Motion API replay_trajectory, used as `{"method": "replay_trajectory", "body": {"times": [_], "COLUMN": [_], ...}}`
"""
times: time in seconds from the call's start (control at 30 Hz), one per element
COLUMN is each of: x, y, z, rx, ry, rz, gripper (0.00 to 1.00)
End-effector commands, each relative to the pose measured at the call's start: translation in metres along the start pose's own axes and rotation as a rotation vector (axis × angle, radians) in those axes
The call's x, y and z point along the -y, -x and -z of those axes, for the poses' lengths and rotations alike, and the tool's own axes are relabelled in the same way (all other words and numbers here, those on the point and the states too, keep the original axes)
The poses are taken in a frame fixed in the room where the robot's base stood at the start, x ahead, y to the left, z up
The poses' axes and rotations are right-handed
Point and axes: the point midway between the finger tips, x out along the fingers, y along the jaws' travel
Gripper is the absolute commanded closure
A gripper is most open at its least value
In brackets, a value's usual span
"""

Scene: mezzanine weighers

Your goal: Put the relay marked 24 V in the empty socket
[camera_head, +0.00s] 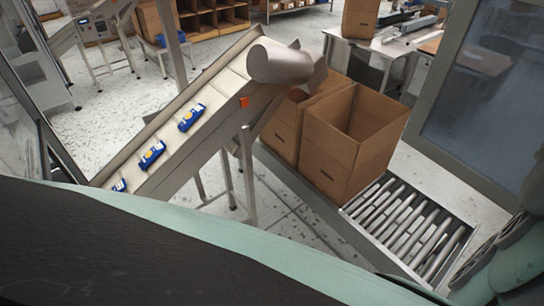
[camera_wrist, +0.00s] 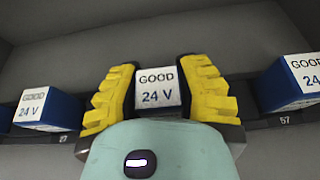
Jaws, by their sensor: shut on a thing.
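In the wrist view my gripper (camera_wrist: 160,97) has its two yellow ribbed fingers closed on the sides of a relay (camera_wrist: 157,86) whose white face reads "GOOD 24 V". Its body is hidden behind the fingers and wrist, and I cannot tell whether it is seated or lifted clear. A left relay (camera_wrist: 47,108), blue with a white "GOOD 24 V" face, stands apart from the fingers. A right relay (camera_wrist: 290,84), also blue and white, reads "GOOD 24" and is cut by the picture edge. No empty socket can be made out.
A dark rail (camera_wrist: 271,122) with small number tags runs beneath the relays, before a plain grey surface (camera_wrist: 210,32). In the head view, a sloped conveyor (camera_head: 165,128) carries blue and yellow packs, and open cardboard boxes (camera_head: 338,150) stand on a roller track (camera_head: 410,232).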

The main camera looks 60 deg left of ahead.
Motion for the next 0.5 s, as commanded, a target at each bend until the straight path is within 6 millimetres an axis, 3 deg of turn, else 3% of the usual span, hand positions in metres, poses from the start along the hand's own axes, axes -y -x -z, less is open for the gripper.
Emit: {"method": "replay_trajectory", "body": {"times": [0.3, 0.33, 0.5], "x": [-0.0019, -0.0019, -0.0017], "y": [-0.0005, -0.0003, -0.0002], "z": [0.003, 0.0026, 0.0021], "rx": [0.001, 0.001, 0.001], "ry": [0.001, 0.0, 0.0], "rz": [-0.005, -0.005, -0.005], "gripper": [1.0, 0.62, 0.45]}}
